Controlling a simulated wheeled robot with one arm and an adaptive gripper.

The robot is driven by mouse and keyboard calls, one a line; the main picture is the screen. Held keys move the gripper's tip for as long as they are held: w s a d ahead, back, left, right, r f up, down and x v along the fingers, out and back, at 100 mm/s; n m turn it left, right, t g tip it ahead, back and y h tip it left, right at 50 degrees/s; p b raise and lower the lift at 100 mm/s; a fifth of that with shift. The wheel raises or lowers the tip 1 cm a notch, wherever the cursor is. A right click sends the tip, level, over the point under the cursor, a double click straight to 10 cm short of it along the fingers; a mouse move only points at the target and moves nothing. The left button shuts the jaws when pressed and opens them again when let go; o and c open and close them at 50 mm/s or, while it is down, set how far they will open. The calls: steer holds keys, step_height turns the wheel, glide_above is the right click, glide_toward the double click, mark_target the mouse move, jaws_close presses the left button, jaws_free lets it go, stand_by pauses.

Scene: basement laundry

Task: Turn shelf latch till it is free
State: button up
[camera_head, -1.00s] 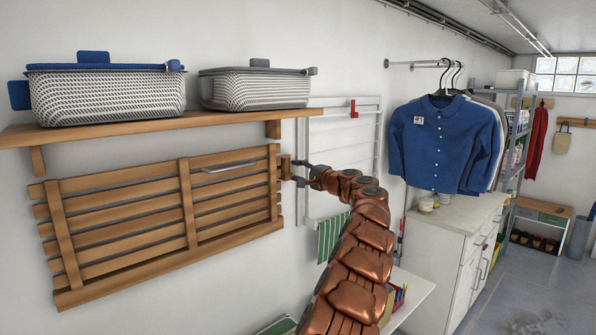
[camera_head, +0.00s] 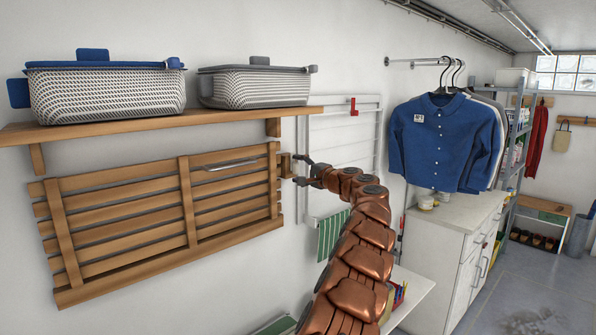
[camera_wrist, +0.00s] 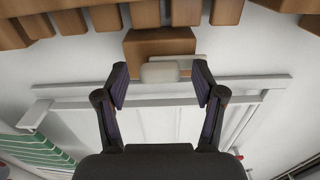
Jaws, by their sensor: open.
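The slatted wooden shelf (camera_head: 188,205) is folded flat against the wall at the left. The small wooden latch (camera_head: 285,165) is at its right edge, near the upper corner. My gripper (camera_head: 301,170) is just right of the latch, with its fingers spread and pointing at it. In the wrist view, my gripper (camera_wrist: 160,78) is open around a pale rounded piece (camera_wrist: 160,71), with a finger on each side. A brown wooden block (camera_wrist: 160,45) is right behind that piece. I cannot tell whether the fingers touch the piece.
A wall shelf (camera_head: 110,131) above holds a blue-lidded basket (camera_head: 105,92) and a grey-lidded basket (camera_head: 255,88). A white wall rack (camera_head: 341,145) with a red piece (camera_head: 353,107) is behind my arm. A white cabinet (camera_head: 445,260) stands at the right, below a hanging blue shirt (camera_head: 440,145).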

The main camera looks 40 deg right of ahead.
steer(key=shift+s+r, duration=0.15)
steer(key=shift+s, duration=0.5)
steer(key=shift+s+a, duration=0.1)
steer(key=shift+s, duration=1.55)
glide_toward(299, 168)
steer(key=shift+s+a, duration=0.1)
steer(key=shift+s, duration=0.95)
